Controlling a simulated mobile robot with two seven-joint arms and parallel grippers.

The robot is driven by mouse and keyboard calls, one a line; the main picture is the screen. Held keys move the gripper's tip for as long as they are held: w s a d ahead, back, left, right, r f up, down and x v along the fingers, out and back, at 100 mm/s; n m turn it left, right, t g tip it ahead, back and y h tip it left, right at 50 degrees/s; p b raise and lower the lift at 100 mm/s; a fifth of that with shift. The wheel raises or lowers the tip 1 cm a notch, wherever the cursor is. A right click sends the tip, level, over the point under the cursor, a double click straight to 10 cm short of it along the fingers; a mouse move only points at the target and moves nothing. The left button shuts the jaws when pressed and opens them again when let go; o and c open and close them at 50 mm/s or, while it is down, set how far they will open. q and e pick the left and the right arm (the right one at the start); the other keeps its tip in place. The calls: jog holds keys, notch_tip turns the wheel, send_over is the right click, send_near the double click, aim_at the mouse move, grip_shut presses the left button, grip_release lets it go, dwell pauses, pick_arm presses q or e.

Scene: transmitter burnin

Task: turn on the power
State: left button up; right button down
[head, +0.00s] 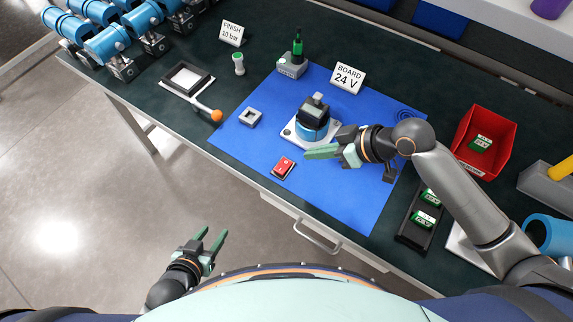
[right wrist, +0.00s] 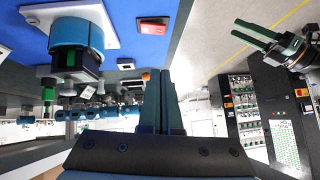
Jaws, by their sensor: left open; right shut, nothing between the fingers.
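The red power switch (head: 283,167) lies on the blue mat (head: 345,205) near its front edge. My left gripper (head: 217,235) is open and empty, in front of the table over the floor.
A blue transmitter with a black top (head: 313,120) stands on a white plate behind my right gripper. A grey square block (head: 250,117) sits left. A "BOARD 24 V" sign (head: 347,78) stands behind. A red bin (head: 504,139) and dark tray (head: 408,229) stand right.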

send_near(276, 168)
jog(key=a, duration=0.1)
jog(key=w+a, duration=0.2)
jog(key=shift+r, duration=0.3)
jog(key=f, duration=0.3)
jog(key=shift+a+f, duration=0.25)
jog(key=shift+a, duration=0.15)
jog(key=shift+s+f, duration=0.1)
jog(key=shift+f, duration=0.4)
